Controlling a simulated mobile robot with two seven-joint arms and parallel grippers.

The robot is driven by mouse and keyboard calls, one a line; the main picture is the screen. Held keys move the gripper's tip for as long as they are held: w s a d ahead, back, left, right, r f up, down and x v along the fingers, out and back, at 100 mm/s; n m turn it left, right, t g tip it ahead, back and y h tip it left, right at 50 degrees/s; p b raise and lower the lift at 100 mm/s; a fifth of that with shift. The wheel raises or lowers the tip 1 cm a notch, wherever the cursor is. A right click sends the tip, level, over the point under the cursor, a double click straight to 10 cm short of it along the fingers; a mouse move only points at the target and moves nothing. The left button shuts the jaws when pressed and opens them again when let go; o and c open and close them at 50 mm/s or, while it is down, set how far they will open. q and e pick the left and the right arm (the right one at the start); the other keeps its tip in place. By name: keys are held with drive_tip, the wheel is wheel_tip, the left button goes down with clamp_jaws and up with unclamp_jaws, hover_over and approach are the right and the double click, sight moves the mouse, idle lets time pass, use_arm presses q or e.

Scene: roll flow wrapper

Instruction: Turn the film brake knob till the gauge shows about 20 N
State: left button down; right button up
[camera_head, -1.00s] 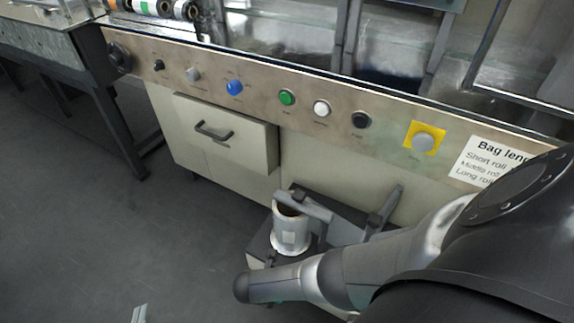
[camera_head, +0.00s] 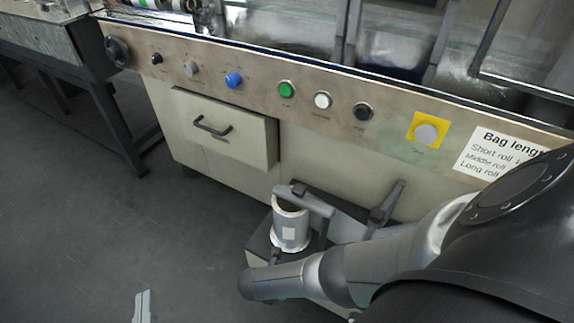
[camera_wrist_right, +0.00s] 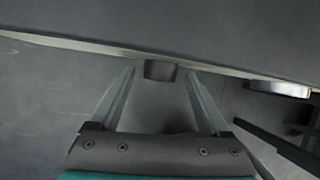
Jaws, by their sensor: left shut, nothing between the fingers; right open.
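The front panel (camera_head: 300,91) of the machine carries a row of controls in the head view. From the left are a large black rotary (camera_head: 117,51), a small black switch (camera_head: 156,58), a grey knob (camera_head: 191,68) and a blue knob (camera_head: 233,80). Their labels are too small to read, so I cannot tell which is the film brake knob. I see no gauge. My left gripper (camera_head: 142,306) is shut and empty at the bottom edge, over the floor, well away from the panel. My right gripper (camera_wrist_right: 160,85) is open in its wrist view and not clearly seen in the head view.
Green (camera_head: 286,89), white (camera_head: 322,100) and black (camera_head: 362,112) buttons and a grey one on a yellow plate (camera_head: 414,132) continue the panel. A drawer (camera_head: 240,142) juts out below. A white cylinder (camera_head: 290,232) stands beside my right arm. The floor at left is clear.

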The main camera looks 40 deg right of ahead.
clamp_jaws()
idle(0.6)
use_arm(q)
drive_tip(key=shift+f, duration=0.1)
drive_tip(key=shift+w+a+f+m+g+y+p, duration=0.25)
drive_tip(key=shift+a+f+g+p, duration=0.2)
drive_tip(key=shift+g, duration=0.3)
drive_tip(key=shift+w+a+f+m+g+y+p, duration=0.15)
drive_tip(key=shift+w+a+f+g+y+p, duration=0.25)
drive_tip(key=shift+g, duration=0.35)
use_arm(e)
drive_tip(key=shift+s+d+f+m+t+y, duration=0.15)
drive_tip(key=shift+m+t+y, duration=0.2)
drive_tip(key=shift+t, duration=0.7)
drive_tip(key=shift+s+a+r+m+t+y, duration=0.15)
drive_tip(key=shift+t+y, duration=0.3)
drive_tip(key=shift+t, duration=0.55)
drive_tip(key=shift+s+d+f+m+t+y, duration=0.15)
drive_tip(key=shift+t+y, duration=0.25)
drive_tip(key=shift+t, duration=0.65)
use_arm(q)
drive_tip(key=shift+s+d, duration=0.1)
